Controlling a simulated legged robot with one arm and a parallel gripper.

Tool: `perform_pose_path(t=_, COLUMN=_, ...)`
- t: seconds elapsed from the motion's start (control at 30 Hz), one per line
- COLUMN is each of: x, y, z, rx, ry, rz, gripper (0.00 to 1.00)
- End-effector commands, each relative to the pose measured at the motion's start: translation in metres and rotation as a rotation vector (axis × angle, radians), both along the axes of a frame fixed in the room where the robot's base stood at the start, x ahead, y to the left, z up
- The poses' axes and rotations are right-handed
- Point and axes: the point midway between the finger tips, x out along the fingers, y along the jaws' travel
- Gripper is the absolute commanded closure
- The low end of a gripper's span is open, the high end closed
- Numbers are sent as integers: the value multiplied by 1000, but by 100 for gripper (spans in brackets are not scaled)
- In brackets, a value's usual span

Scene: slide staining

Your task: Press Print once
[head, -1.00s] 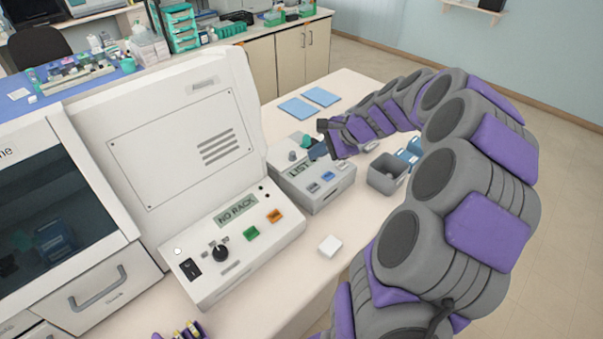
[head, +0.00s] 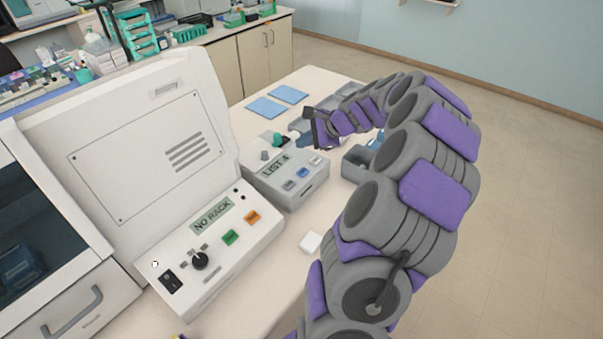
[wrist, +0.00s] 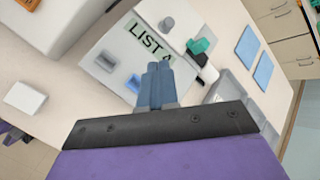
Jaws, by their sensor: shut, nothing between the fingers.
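A small grey-white box (head: 300,198) with a display reading LIST 4 (head: 276,166) stands on the bench. Its front has a row of buttons: a grey one (head: 289,185), a blue one (head: 302,172) and a pale one (head: 316,161). Their labels are too small to read. My gripper (head: 298,131) is above the box's far right side. In the wrist view my gripper (wrist: 157,72) is shut and empty, its fingertips beside the LIST display (wrist: 149,41). There the grey button (wrist: 105,62) and blue button (wrist: 133,83) show left of the fingers; the third is hidden.
A grey knob (head: 265,155) and a teal part (head: 279,140) are on or behind the box. A large white machine with a NO RACK panel (head: 212,216) stands left. A white block (head: 311,242) lies in front. Grey bins (head: 356,164) are right; blue pads (head: 264,108) lie behind.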

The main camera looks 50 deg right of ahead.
Motion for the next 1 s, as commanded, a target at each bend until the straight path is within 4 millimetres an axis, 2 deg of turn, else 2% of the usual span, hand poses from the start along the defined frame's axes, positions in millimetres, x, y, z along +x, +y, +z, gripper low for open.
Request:
perform_pose_path(t=0.4, x=0, y=-1, z=-51, rx=0, ry=-1, rz=-1, gripper=100)
perform_pose_path(t=0.6, x=0, y=2, z=-70, rx=1, ry=1, rz=0, gripper=100)
perform_pose_path(t=0.8, x=0, y=1, z=-81, rx=2, ry=0, rz=0, gripper=100)
perform_pose_path(t=1.0, x=0, y=-1, z=-81, rx=1, ry=-1, rz=1, gripper=100)
